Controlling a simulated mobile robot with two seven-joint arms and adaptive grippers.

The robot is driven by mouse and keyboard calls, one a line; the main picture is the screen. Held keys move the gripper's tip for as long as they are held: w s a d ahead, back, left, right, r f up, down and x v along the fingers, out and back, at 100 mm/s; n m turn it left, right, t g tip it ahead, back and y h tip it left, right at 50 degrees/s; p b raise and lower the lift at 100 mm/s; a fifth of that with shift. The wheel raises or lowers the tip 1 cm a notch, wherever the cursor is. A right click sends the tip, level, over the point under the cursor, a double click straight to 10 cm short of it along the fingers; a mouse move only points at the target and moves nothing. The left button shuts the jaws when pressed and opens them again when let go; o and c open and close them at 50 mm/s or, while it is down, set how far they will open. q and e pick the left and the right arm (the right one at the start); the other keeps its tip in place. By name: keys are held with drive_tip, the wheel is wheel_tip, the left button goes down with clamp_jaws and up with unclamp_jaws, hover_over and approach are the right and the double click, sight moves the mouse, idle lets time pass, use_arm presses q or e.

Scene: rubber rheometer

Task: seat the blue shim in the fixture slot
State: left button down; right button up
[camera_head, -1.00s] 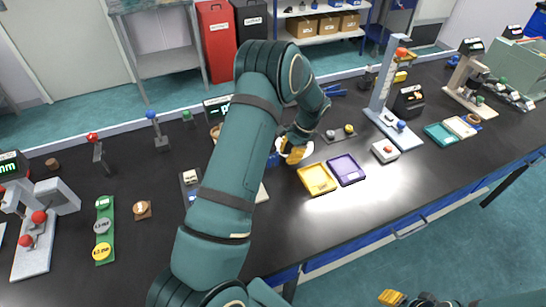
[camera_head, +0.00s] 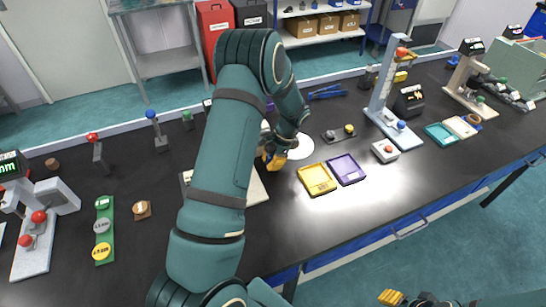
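My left arm reaches across the middle of the bench. Its gripper (camera_head: 273,161), with yellow fingertips, is low beside a cream board (camera_head: 257,190) that my forearm partly covers. I cannot tell whether its fingers are open or shut, or whether they hold anything. The blue shim is not visible, and I cannot make out the fixture slot; my arm hides that part of the bench. My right gripper (camera_head: 392,298) shows only partly at the bottom edge, away from the bench top, and its state is unclear.
A white disc (camera_head: 303,147) lies just right of the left gripper. A yellow tray (camera_head: 317,190) and a purple tray (camera_head: 346,181) lie further right. A green strip with round weights (camera_head: 103,230) lies at left. The front middle bench is clear.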

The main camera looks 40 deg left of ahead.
idle(0.5)
use_arm(q)
drive_tip(key=w+d+r, duration=0.3)
drive_tip(key=w+r, duration=0.1)
drive_tip(key=w, duration=0.2)
drive_tip(key=w+d+r, duration=0.3)
drive_tip(key=w+r, duration=0.1)
drive_tip(key=w, duration=0.2)
drive_tip(key=shift+w+d+p, duration=0.25)
drive_tip(key=shift+d+p, duration=0.05)
drive_tip(key=shift+p, duration=0.05)
